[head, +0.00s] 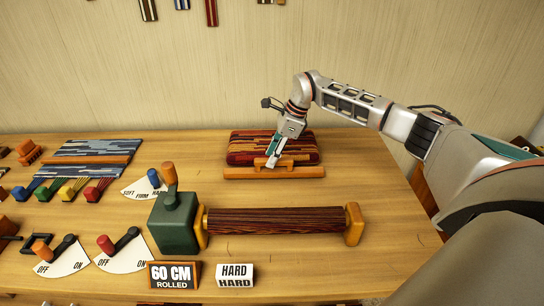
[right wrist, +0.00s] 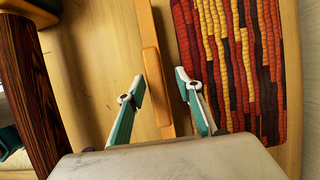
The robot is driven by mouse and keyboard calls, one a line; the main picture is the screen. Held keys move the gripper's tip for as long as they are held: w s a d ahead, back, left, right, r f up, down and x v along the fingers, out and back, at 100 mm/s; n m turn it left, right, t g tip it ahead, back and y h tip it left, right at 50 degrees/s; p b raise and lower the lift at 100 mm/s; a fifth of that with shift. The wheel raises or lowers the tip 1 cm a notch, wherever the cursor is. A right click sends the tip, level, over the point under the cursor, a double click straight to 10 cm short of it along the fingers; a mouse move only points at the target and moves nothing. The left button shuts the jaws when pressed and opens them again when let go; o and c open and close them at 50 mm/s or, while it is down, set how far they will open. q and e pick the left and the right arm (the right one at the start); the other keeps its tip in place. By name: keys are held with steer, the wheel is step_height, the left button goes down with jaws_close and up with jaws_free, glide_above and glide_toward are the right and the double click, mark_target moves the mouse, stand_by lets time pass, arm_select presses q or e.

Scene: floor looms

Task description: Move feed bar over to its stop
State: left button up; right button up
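The feed bar, as I take it, is the long orange wooden bar (head: 300,173) with a raised grip, lying along the near edge of the woven multicoloured pad (head: 245,146). In the right wrist view the bar (right wrist: 146,30) runs up the picture beside the red and yellow pad (right wrist: 225,55). My right gripper (head: 272,163) is over the bar's middle. Its fingers (right wrist: 160,86) are open, one on each side of the bar in the picture, with gaps showing. I cannot tell their height above it. I cannot make out a separate stop. My left gripper is out of view.
A dark striped roller (head: 275,220) with a green crank box (head: 175,222) lies nearer me; it also shows in the wrist view (right wrist: 28,95). Levers on white dials, yarn bundles and a blue woven piece (head: 95,152) fill the left. The table's right end is clear.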

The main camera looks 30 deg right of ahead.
steer(key=shift+s, duration=0.1)
steer(key=v, duration=1.2)
steer(key=shift+f, duration=0.1)
stand_by(0.3)
